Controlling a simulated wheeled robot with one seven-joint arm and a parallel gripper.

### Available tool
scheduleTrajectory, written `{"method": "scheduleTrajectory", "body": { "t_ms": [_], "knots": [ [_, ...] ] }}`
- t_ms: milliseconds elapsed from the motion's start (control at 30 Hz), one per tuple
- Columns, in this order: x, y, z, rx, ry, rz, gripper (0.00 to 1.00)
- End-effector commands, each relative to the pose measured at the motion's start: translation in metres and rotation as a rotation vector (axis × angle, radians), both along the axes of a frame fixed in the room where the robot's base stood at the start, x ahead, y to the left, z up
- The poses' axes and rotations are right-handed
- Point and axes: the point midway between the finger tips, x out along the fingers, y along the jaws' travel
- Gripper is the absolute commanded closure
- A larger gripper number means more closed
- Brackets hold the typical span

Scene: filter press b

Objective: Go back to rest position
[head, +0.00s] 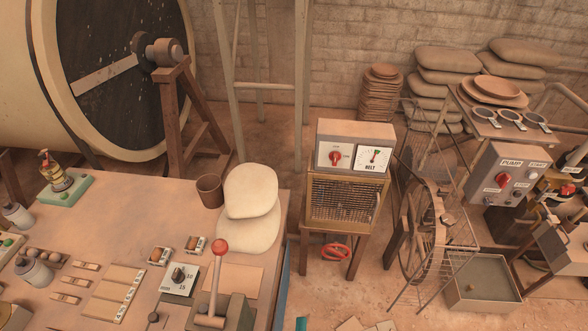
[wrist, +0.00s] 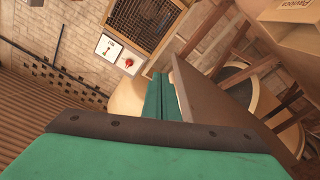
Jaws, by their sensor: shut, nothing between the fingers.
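My gripper (wrist: 162,90) shows in the wrist view as two green fingers side by side, closed against each other with nothing between them. The wide green body of the gripper with a dark bolted strip fills the bottom of that view. The wrist view is tilted, and the fingers appear against a brown board and a brick wall, touching nothing that I can make out. I cannot make out my gripper in the head view.
The worktable (head: 130,215) at left carries a red-knobbed lever (head: 219,247), a brown cup (head: 209,190) and stacked pale sacks (head: 250,205). Beyond it stand the belt control box (head: 355,147), a spoked wheel (head: 425,210) and the pump panel (head: 505,185). A large drum (head: 120,60) stands behind.

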Motion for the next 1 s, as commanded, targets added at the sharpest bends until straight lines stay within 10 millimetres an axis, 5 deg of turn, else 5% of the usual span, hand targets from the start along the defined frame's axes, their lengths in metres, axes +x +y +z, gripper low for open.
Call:
{"method": "scheduleTrajectory", "body": {
  "t_ms": [200,600,1000],
  "knots": [
    [-0.056,0.011,0.024,0.137,0.063,0.004,1.0],
    [-0.138,0.018,0.082,0.371,0.199,0.029,1.0],
    [-0.17,0.019,0.12,0.492,0.287,0.05,1.0]
  ]
}}
